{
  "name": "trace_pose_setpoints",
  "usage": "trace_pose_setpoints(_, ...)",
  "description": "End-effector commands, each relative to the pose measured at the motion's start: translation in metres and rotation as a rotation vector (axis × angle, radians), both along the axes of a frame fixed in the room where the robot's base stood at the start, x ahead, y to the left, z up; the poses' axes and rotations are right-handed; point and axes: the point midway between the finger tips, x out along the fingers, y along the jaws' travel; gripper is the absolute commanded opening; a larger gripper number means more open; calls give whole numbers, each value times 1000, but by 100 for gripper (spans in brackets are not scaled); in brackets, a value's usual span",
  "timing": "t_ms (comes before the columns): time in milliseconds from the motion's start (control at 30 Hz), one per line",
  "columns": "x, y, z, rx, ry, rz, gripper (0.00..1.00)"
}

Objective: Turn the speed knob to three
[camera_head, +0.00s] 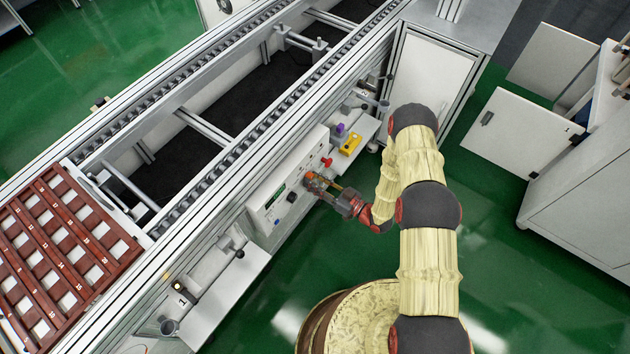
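A white control panel (264,199) is mounted on the near side of the conveyor, with a small green display. A dark round knob (292,197) shows on its face to the right of the display. Its pointer and number marks are too small to read, and I cannot tell if it is the speed knob. My gripper (313,183) is at the panel, just right of the dark knob, with its tips at or close to the panel face. The tips are small and overlap an orange-red part, so I cannot tell whether they hold anything.
A red knob or button (327,162) sits right of my gripper. A yellow block (351,144) and a purple item (340,129) are on a shelf beyond. A brown numbered tray (72,262) is on the conveyor at left. White cabinets (522,134) stand right; green floor between is clear.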

Motion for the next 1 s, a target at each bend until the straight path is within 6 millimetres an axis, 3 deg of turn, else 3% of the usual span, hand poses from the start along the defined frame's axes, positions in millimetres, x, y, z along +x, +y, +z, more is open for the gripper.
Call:
trace_pose_setpoints(400, 0, 0, 0, 0, 0, 0, 3)
trace_pose_setpoints(767, 0, 0, 0, 36, 46, 0, 3)
trace_pose_setpoints(1000, 0, 0, 1, 133, 170, 0, 3)
